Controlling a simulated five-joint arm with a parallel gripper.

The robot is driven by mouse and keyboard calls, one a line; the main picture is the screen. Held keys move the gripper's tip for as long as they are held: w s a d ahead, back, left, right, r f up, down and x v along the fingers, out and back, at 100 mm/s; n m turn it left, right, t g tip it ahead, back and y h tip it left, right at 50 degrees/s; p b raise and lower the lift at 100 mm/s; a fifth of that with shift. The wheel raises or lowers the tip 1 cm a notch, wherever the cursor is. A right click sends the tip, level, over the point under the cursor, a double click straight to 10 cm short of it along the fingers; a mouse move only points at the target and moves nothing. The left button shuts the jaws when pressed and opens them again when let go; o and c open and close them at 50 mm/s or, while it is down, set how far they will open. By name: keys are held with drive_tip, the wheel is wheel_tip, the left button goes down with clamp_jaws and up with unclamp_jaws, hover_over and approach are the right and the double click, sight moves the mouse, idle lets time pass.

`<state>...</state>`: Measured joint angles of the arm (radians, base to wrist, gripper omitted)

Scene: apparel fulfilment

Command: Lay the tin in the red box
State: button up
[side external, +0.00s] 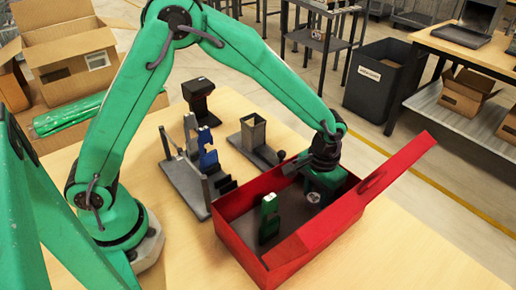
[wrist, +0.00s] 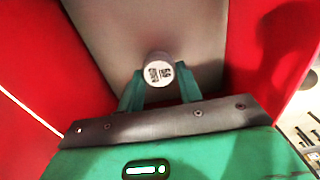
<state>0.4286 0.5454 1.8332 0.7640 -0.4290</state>
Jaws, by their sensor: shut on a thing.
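The red box (side external: 232,240) stands on the wooden table with its lid open to the right. My gripper (side external: 314,196) is down inside the box, near its back right side. In the wrist view, the green fingers of my gripper (wrist: 161,80) are shut on the tin (wrist: 157,70), a small round thing with a pale, dark-printed top. The grey box floor shows beyond it, with red walls on both sides. I cannot tell whether the tin touches the floor. In the side view I cannot make out the tin clearly.
A green upright piece (side external: 268,217) shows in the box's left part. Left of the box stand a grey rack with blue and dark pieces (side external: 207,165), a grey holder (side external: 254,133) and a dark stand (side external: 199,98). The table right of the box is clear.

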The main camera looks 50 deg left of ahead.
sight(316, 197)
drive_tip(key=shift+f, duration=0.9)
drive_tip(key=shift+f, duration=0.1)
drive_tip(key=o, duration=1)
wheel_tip(316, 197, up, 12)
drive_tip(key=shift+r, duration=0.1)
